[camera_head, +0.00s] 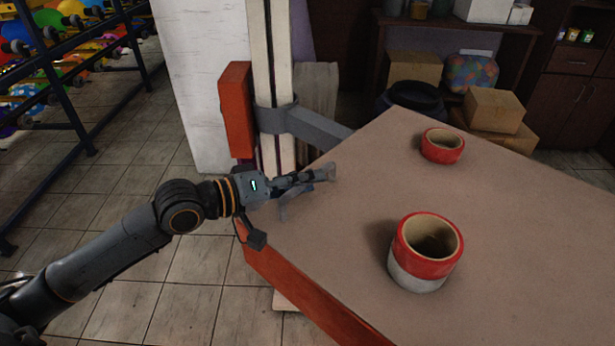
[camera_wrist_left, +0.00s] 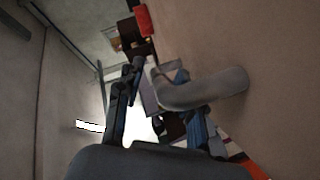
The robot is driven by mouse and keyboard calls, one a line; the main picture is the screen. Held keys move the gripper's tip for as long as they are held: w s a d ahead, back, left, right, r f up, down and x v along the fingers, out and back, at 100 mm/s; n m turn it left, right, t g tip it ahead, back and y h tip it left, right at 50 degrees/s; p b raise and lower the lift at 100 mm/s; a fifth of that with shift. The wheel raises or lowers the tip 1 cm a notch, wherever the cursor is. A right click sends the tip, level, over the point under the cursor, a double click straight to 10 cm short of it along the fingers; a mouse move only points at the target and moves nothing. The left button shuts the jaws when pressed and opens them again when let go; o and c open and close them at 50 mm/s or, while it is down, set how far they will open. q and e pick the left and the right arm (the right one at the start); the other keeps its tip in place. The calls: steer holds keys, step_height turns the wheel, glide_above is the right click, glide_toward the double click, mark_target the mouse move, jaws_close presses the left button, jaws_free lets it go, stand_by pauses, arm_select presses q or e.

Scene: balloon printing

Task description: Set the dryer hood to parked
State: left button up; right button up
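A large brown-topped body with an orange side (camera_head: 308,291) fills the right of the head view. A grey bracket (camera_head: 310,128) runs from a pale upright column (camera_head: 272,60) to its far edge. It may be the dryer hood, but I cannot tell for sure. A grey bent handle (camera_wrist_left: 205,90) stands out from the brown surface (camera_wrist_left: 265,60) in the left wrist view; its end lies between the fingers. My left gripper (camera_head: 306,191) is at the left edge of the brown top, fingers spread (camera_wrist_left: 157,108), with a visible gap beside the handle. My right gripper is out of view.
Two red tape-like rings, a near one (camera_head: 426,252) and a far one (camera_head: 443,146), stand on the brown top. An orange box (camera_head: 237,108) is beside the column. A rack of coloured balls (camera_head: 68,52) is at the left. Cardboard boxes (camera_head: 494,110) lie behind. Tiled floor (camera_head: 120,175) is clear.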

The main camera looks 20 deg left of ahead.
arm_select(q)
steer(key=shift+w+d+f, duration=0.1)
steer(key=shift+w+d, duration=0.15)
steer(key=shift+c, duration=0.4)
jaws_close()
